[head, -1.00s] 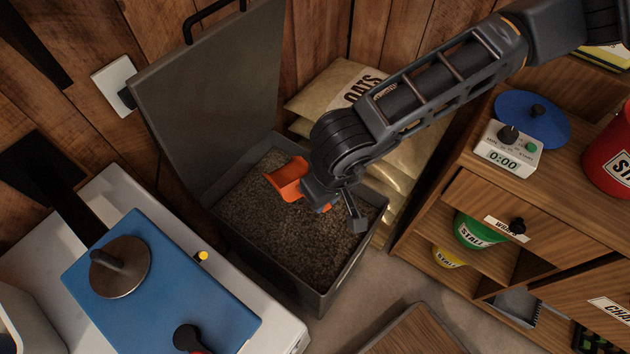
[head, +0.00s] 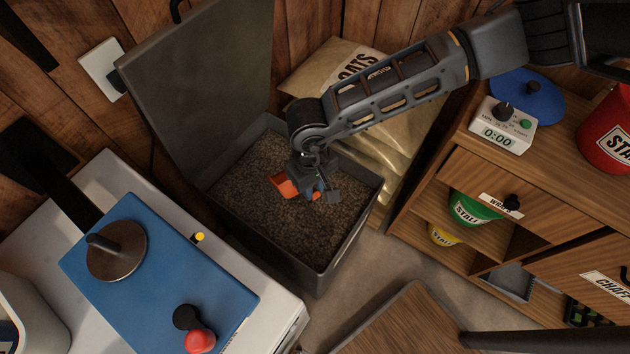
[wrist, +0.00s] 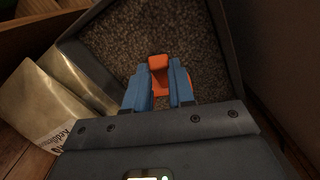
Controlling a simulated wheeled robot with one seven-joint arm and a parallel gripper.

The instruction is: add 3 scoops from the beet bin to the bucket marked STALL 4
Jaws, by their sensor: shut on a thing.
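An open grey bin (head: 343,232) holds brown granular feed (head: 245,208); its lid (head: 205,85) stands up at the back. I see no label on it. My gripper (head: 318,192) is inside the bin's opening, shut on an orange scoop (head: 284,186). In the wrist view the blue fingers (wrist: 158,88) close around the scoop (wrist: 159,64), low over the feed. I cannot tell whether the scoop holds feed. A red bucket (head: 606,140) with a partly cut-off label stands on the right cabinet.
Oats sacks (head: 385,130) lean behind the bin. A timer reading 0:00 (head: 503,125) and a blue lid (head: 530,95) sit on the cabinet (head: 480,157). A white unit with a blue top (head: 190,275) stands left. A wooden surface (head: 405,325) is in front.

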